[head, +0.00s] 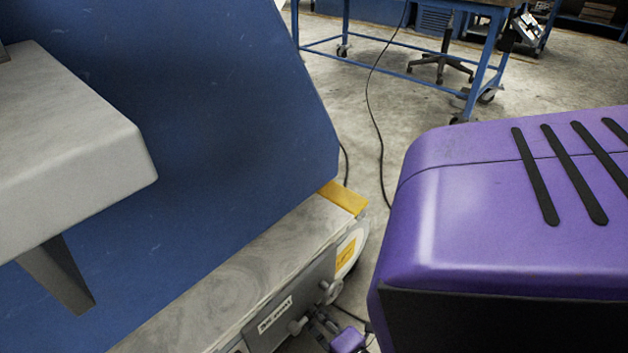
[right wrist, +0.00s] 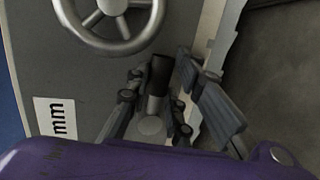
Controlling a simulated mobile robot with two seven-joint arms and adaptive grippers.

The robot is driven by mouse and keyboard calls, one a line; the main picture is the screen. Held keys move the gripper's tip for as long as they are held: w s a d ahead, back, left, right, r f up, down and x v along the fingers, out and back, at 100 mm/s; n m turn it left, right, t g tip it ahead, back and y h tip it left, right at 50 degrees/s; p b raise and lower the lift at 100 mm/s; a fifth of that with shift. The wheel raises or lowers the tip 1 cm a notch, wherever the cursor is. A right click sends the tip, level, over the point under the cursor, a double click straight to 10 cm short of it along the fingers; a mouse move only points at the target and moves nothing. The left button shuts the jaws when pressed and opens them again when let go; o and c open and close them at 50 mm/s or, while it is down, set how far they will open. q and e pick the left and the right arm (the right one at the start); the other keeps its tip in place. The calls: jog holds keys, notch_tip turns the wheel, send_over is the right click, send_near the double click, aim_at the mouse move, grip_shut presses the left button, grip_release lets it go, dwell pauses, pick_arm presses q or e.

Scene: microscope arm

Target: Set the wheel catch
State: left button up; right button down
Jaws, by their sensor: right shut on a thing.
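A machine with a tall blue panel (head: 240,130) and a pale grey bed (head: 225,275) fills the left and middle of the head view. In the right wrist view a silver spoked handwheel (right wrist: 112,18) is on its grey face. Below the wheel is a short lever, likely the wheel catch, with a black grip (right wrist: 161,74) and a metal lower part. My right gripper (right wrist: 156,100) is shut on this lever, a finger on each side. In the head view this gripper (head: 319,324) is small, low beside the machine's front. The catch's exact setting cannot be told.
A white label (right wrist: 55,118) is left of the lever. A grey overhanging block (head: 70,140) juts in at the left of the head view. Behind stand a blue-framed bench (head: 345,22) and a chair base (head: 440,65). A black cable (head: 371,105) runs across the open floor (head: 350,85).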

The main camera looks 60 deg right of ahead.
jog(key=shift+r, duration=0.1)
dwell(0.3)
jog(key=c, duration=1.5)
grip_release()
jog(key=shift+c, duration=0.2)
